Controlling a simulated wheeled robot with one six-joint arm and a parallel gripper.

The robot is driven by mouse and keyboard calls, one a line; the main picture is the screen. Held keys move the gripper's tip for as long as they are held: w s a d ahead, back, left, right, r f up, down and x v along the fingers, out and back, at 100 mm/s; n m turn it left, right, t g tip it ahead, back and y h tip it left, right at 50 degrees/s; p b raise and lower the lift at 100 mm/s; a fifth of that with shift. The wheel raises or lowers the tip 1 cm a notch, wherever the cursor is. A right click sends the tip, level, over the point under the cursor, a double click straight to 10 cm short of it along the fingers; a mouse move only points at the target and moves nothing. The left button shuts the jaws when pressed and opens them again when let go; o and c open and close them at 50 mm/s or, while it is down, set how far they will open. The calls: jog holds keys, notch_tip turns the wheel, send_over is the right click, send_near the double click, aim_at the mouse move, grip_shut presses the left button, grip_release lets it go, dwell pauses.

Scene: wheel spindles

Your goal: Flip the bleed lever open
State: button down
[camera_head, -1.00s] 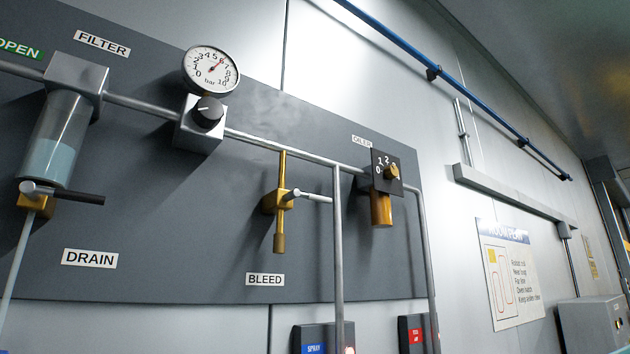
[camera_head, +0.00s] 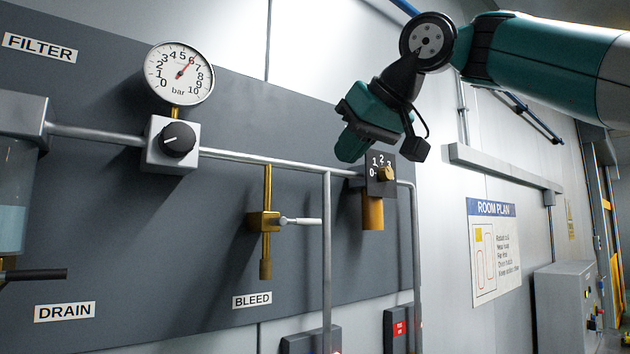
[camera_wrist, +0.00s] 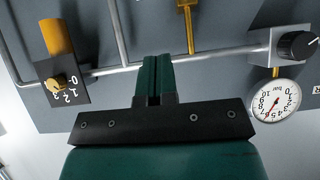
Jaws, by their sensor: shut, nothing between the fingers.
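The bleed valve (camera_head: 264,222) is a brass body on a short brass pipe below the grey horizontal pipe, above the BLEED label (camera_head: 252,300). Its pale lever (camera_head: 301,221) sticks out level to the right, its end close to a vertical grey pipe. My gripper (camera_head: 350,150) is above and to the right of the lever, apart from it, beside the oiler. In the wrist view my gripper's teal fingers (camera_wrist: 155,75) are together and empty. The wrist view is upside down; the bleed valve's brass pipe (camera_wrist: 190,28) shows at its top, the lever out of frame.
The oiler dial (camera_head: 381,174) with its brass cup is close to my gripper. A vertical pipe (camera_head: 327,260) stands right of the lever. The gauge (camera_head: 179,73) and black knob (camera_head: 178,139) are to the left.

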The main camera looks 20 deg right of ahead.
jog(key=shift+d+r, duration=0.15)
jog(key=shift+r, duration=0.45)
jog(key=b, duration=0.5)
send_over(297, 222)
jog(key=s+d, duration=0.1)
jog(key=d, duration=0.2)
notch_tip(297, 222, down, 6)
jog(key=f, duration=0.1)
jog(key=f+b, duration=0.2)
jog(key=shift+w+f, duration=0.25)
jog(key=shift+s+d+f+b, duration=0.1)
jog(key=shift+b, duration=0.25)
